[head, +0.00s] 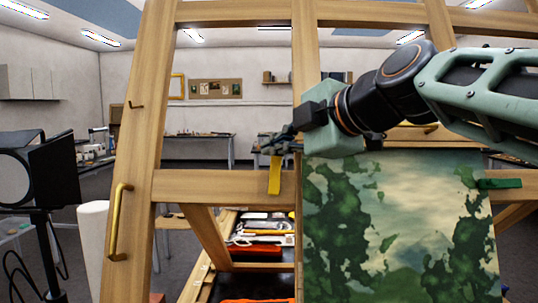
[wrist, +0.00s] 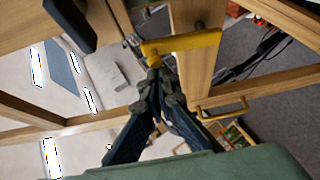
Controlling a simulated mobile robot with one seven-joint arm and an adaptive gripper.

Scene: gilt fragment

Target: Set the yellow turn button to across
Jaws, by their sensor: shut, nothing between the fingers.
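The yellow turn button (head: 275,176) is a short flat bar on the wooden crossrail, left of the painting. It stands upright in the head view, its long side running up and down across the rail. It also shows in the wrist view (wrist: 188,43) as a yellow bar just beyond my fingertips. My gripper (head: 268,146) is shut and empty, its tips at the button's upper end. In the wrist view the tips (wrist: 155,72) are close to one end of the bar; I cannot tell whether they touch it. My gripper hides part of the button's top.
The painting (head: 400,225) fills the lower right of the easel frame. A green turn button (head: 500,183) lies level at its right edge. A brass handle (head: 118,222) is on the left post (head: 140,150). A black lamp (head: 55,170) stands far left.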

